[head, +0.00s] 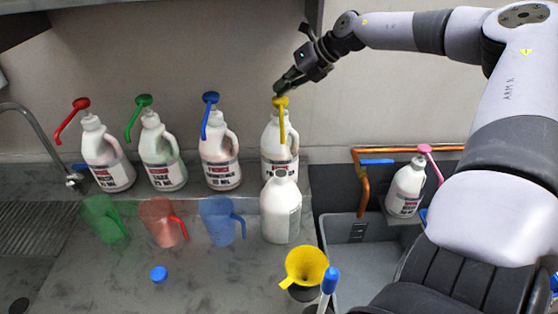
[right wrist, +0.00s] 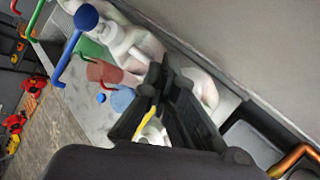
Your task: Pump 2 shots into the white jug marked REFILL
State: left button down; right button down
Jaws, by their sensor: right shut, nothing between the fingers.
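A white jug (head: 281,212) without a pump stands upright on the bench; its label is turned aside and I cannot read it. Behind it stands a white pump bottle (head: 270,143) with a yellow pump head (head: 281,101). Its yellow spout (head: 282,125) points toward the jug's mouth. My right gripper (head: 281,86) is shut and empty, with its tips right above the yellow head; I cannot tell if they touch. In the right wrist view the fingers (right wrist: 160,108) partly hide the yellow spout (right wrist: 150,114) and the jug (right wrist: 153,130). My left gripper is out of view.
Bottles with red (head: 81,103), green (head: 143,100) and blue (head: 210,97) pumps stand left; one with a pink pump (head: 424,149) is right. Green (head: 103,220), red (head: 162,222) and blue (head: 217,221) pitchers, a blue cap (head: 158,273) and yellow funnel (head: 305,268) are in front.

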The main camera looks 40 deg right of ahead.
jog(key=shift+f, duration=0.3)
jog(key=shift+r, duration=0.1)
jog(key=shift+r, duration=0.7)
notch_tip(320, 180, up, 6)
jog(key=p, duration=0.3)
dwell(2.1)
